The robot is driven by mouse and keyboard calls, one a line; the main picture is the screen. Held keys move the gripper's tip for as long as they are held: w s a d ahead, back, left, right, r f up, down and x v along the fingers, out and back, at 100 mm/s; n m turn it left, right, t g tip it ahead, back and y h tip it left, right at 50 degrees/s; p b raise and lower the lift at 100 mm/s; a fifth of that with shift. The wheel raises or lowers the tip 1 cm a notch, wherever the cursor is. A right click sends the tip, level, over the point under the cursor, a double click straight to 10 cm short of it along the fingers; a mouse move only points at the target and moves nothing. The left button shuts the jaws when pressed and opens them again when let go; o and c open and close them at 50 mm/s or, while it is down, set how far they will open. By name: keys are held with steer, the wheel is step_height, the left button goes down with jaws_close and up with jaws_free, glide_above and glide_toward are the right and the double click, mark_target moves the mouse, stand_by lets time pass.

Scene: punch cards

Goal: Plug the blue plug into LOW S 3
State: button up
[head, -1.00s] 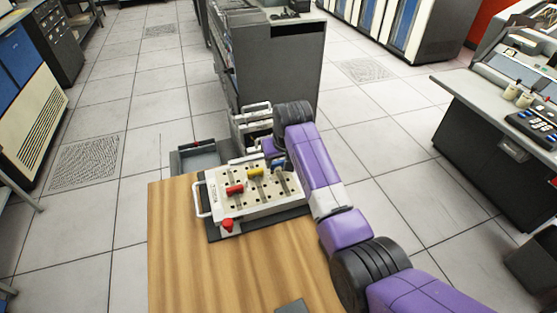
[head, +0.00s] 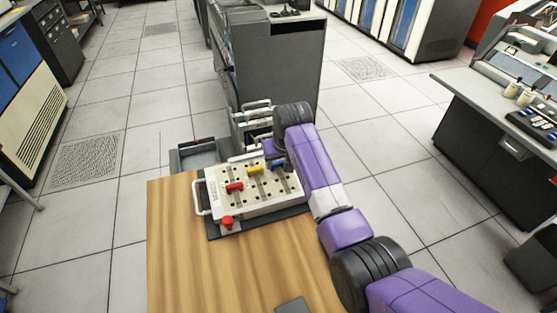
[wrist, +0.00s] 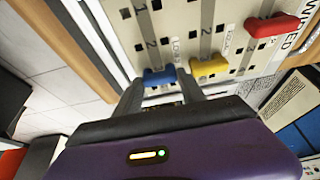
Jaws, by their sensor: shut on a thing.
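The blue plug (wrist: 160,76) sits between the fingers of my gripper (wrist: 160,86) in the wrist view. In the head view the blue plug (head: 277,165) is at the right part of the white plug board (head: 213,190), mostly next to my wrist. My gripper is shut on it, close to the board. Whether its pin is in a hole is hidden. A yellow plug (wrist: 209,69) is beside it on the board, and a red plug (wrist: 272,25) is farther along. The board has rows of square holes with printed numbers; the label by the blue plug is partly readable.
A red knob (head: 227,222) is at the board's front left corner. The board lies on a wooden table (head: 180,260), whose front part is mostly clear. A grey tray (head: 192,158) and a tall grey machine (head: 280,65) stand behind it.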

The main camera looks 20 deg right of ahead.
steer(key=shift+f, duration=0.1)
stand_by(0.3)
steer(key=o, duration=1.2)
steer(key=v, duration=0.7)
steer(key=shift+s+r, duration=0.2)
steer(key=shift+r, duration=0.1)
